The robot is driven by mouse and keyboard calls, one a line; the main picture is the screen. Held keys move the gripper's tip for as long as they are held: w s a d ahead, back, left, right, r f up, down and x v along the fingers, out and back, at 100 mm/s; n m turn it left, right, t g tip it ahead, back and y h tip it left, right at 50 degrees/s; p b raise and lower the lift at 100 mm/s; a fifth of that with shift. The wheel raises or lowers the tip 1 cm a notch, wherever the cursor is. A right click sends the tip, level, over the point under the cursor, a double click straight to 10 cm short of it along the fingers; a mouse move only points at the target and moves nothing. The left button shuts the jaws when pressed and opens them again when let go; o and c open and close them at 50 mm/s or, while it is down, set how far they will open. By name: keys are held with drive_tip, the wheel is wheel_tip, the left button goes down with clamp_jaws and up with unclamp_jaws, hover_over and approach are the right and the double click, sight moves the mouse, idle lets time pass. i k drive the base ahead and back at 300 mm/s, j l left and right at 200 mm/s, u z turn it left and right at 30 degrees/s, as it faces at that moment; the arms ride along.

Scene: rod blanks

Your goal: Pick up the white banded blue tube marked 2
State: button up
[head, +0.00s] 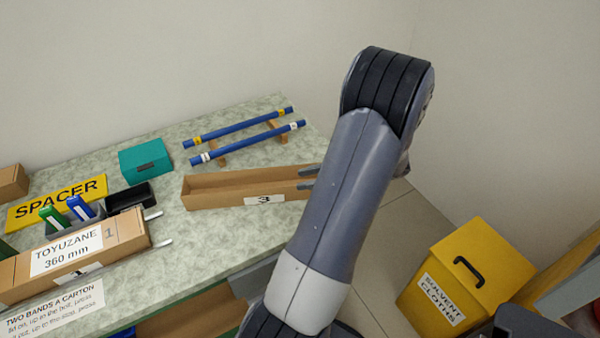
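The white banded blue tube (250,142) lies across a wooden rack on the table, in front of a second blue tube (240,125) with yellow bands. White bands show near both of its ends; any number on them is too small to read. My gripper (308,178) shows only as two grey fingertips poking out left from behind my arm. The fingertips are apart with nothing visible between them, over the right end of the open carton marked 3 (225,200). They are in front of and to the right of the tube, not touching it. The gripper's body is hidden.
A teal box (146,160) and a black tray (130,197) stand left of the rack. A yellow solvent cloths bin (470,265) stands right of the table.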

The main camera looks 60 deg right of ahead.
sight(209, 156)
drive_tip(key=z, duration=1.35)
drive_tip(key=l+u, duration=0.75)
drive_tip(key=i+l, duration=0.05)
drive_tip(key=l, duration=0.05)
